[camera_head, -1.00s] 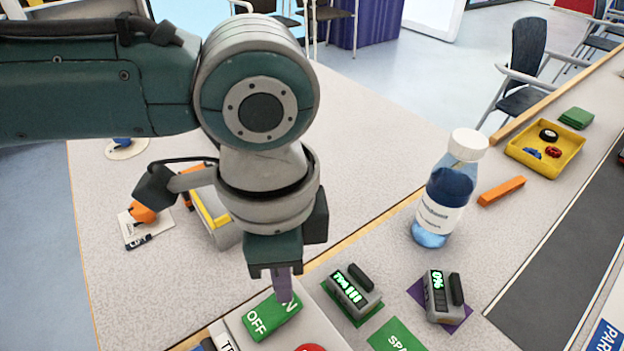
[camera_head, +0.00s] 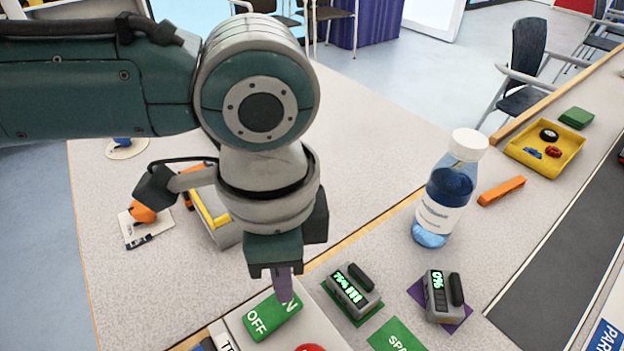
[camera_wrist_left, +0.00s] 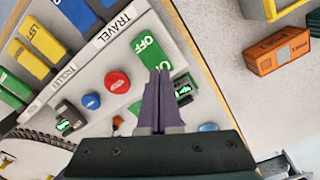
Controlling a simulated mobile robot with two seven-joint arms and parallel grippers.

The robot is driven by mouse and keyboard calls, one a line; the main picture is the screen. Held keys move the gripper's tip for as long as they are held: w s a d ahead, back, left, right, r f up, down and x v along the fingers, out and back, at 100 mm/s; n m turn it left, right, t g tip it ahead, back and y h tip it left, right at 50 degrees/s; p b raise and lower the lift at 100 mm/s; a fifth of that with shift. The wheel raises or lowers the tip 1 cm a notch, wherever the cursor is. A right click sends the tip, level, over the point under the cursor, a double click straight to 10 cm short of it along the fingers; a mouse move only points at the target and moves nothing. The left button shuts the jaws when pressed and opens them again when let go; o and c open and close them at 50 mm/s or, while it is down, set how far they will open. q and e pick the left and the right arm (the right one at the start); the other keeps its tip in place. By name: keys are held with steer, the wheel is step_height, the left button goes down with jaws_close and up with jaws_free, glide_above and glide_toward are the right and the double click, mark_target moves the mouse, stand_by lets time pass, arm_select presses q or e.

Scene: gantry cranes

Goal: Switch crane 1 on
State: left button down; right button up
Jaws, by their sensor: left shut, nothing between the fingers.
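A green rocker switch (camera_head: 262,319) marked OFF and ON sits on a pale control panel (camera_wrist_left: 75,75) at the bottom of the head view. It also shows in the left wrist view (camera_wrist_left: 150,47), where OFF is readable. My left gripper (camera_head: 283,288) points down with its purple fingers shut and empty. Its fingertips (camera_wrist_left: 159,75) are over the ON end and partly cover the lettering. They look touching or very close; I cannot tell which. Which end of the rocker is down is unclear. My right gripper is not in view.
A red button (camera_wrist_left: 116,82) and a blue button (camera_wrist_left: 91,101) are near the switch. Two grey battery-like units (camera_head: 352,291) (camera_head: 443,296) with green displays and a bottle (camera_head: 447,195) stand to the right. A yellow tray (camera_head: 545,148) is farther back.

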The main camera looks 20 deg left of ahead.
arm_select(q)
steer(key=shift+f+b, duration=0.7)
steer(key=shift+f, duration=0.4)
stand_by(0.9)
steer(key=shift+r, duration=0.15)
step_height(320, 180, up, 7)
steer(key=p, duration=0.8)
stand_by(0.3)
